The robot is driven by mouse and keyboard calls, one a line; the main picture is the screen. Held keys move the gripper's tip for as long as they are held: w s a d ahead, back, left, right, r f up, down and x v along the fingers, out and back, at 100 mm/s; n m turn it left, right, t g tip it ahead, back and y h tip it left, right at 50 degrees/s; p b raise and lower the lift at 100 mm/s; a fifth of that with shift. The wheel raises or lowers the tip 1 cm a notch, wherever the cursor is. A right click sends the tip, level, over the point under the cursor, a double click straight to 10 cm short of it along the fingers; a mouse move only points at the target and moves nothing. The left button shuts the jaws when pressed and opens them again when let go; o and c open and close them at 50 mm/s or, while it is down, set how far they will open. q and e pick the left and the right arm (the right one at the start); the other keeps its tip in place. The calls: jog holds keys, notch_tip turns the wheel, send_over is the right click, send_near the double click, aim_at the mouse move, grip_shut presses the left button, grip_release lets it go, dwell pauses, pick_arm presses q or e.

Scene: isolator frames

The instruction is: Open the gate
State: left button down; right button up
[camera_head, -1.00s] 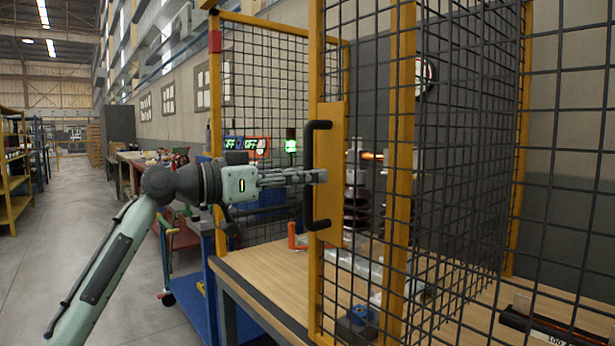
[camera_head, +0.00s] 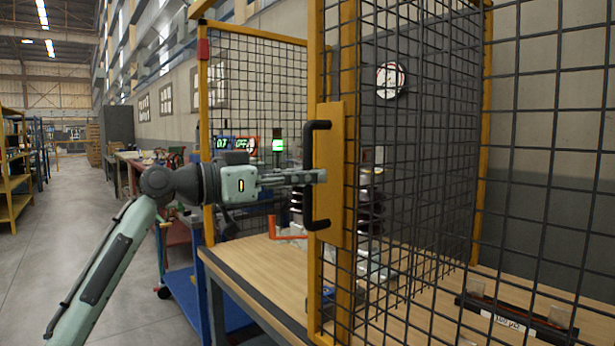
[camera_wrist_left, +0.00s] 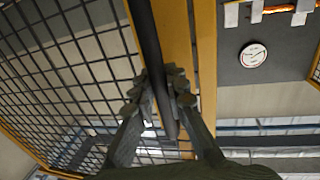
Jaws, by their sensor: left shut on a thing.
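The gate is a yellow-framed panel of black wire mesh (camera_head: 420,200) with a yellow plate (camera_head: 330,150) on its left upright. A black D-shaped handle (camera_head: 309,214) stands upright on that plate. My left gripper (camera_head: 318,176) comes in from the left, level, and is shut on the handle bar near its middle. In the left wrist view the fingers (camera_wrist_left: 162,88) close around the black bar (camera_wrist_left: 148,40). My right gripper is in neither view now.
Behind the mesh stands a wooden-topped bench (camera_head: 265,285) with equipment and a black tray (camera_head: 515,315) on it. A second yellow mesh panel (camera_head: 258,85) stands at the back left. A blue cart (camera_head: 190,300) is beside the bench. The aisle floor (camera_head: 90,215) at left is clear.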

pick_arm(q)
jog(key=c, duration=1.5)
grip_release()
jog(key=v, duration=1.2)
jog(key=shift+r, duration=0.1)
